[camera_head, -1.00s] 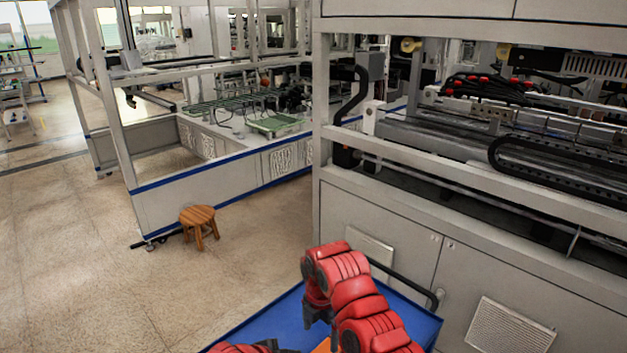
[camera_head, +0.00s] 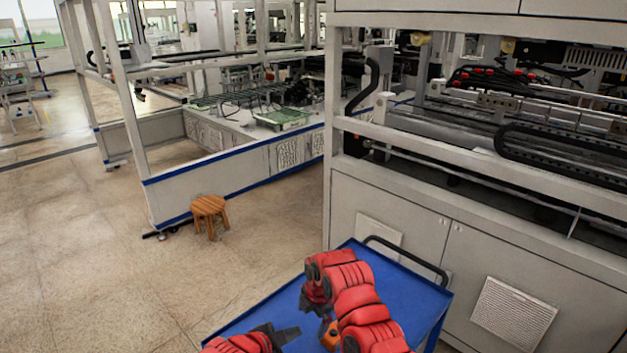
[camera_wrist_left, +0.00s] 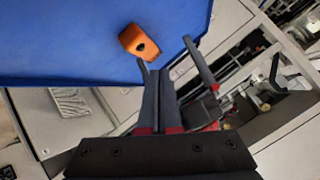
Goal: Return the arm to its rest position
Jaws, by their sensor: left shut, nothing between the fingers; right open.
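My left gripper (camera_head: 288,334) reaches in at the bottom of the head view, over the blue cart top (camera_head: 374,262). Its dark fingers are shut with nothing between them; they also show in the left wrist view (camera_wrist_left: 158,98). My right arm, red and bent, hangs over the middle of the cart. My right gripper (camera_head: 314,304) is at its left side, partly hidden, and open. An orange block (camera_head: 329,336) lies on the blue top between the two arms. In the left wrist view the orange block (camera_wrist_left: 139,42) shows a dark hole and lies beyond the left fingertips, apart from them.
The cart's black handle (camera_head: 405,257) is on its far side, close to a grey machine cabinet (camera_head: 385,205). A wooden stool (camera_head: 209,211) stands on the tiled floor left of the cart. A white gantry frame (camera_head: 235,162) stands behind it. The floor at left is clear.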

